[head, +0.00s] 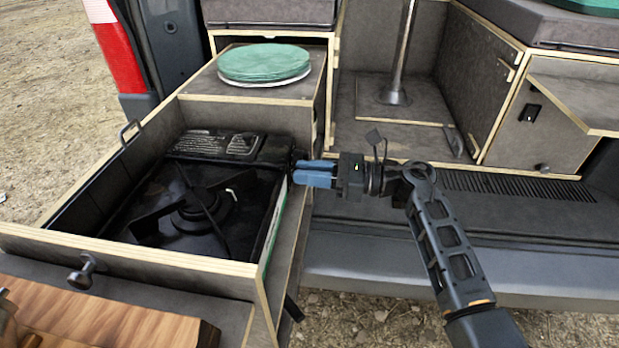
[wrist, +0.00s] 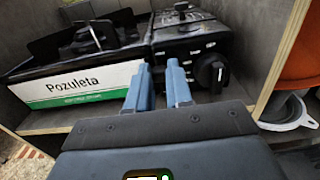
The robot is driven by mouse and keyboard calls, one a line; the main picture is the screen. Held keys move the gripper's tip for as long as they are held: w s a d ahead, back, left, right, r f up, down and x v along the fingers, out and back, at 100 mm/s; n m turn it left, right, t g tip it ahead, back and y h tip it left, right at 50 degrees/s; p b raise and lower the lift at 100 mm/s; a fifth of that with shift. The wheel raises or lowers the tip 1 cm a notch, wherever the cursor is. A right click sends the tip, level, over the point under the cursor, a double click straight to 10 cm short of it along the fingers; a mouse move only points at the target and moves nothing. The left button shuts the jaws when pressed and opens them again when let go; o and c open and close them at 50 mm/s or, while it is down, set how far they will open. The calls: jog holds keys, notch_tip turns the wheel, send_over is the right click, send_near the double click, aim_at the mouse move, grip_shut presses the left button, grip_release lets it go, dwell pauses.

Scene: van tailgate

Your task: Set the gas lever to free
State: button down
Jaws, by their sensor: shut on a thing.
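The black gas stove (head: 205,195) sits in an open wooden drawer. The wrist view shows its front panel (wrist: 193,58) with a round black knob (wrist: 212,73) to the right of my fingers. My gripper (head: 299,172) reaches in from the right, its blue fingers at the stove's side panel. The fingertips (wrist: 160,68) are a little apart and closed on a small dark part of the panel, which I take for the gas lever. The lever is mostly hidden and its setting cannot be read.
The drawer's wooden walls (head: 130,258) surround the stove closely. A green round lid (head: 264,62) lies on the cabinet behind. A metal table post (head: 402,60) stands in the van. A white funnel-like thing (wrist: 288,113) is at the right in the wrist view.

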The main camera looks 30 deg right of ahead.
jog(key=shift+r, duration=0.5)
jog(key=c, duration=1)
grip_release()
jog(key=shift+f, duration=0.1)
jog(key=b+v, duration=0.1)
jog(key=v, duration=0.6)
jog(key=shift+s+d, duration=0.2)
jog(key=shift+d, duration=0.15)
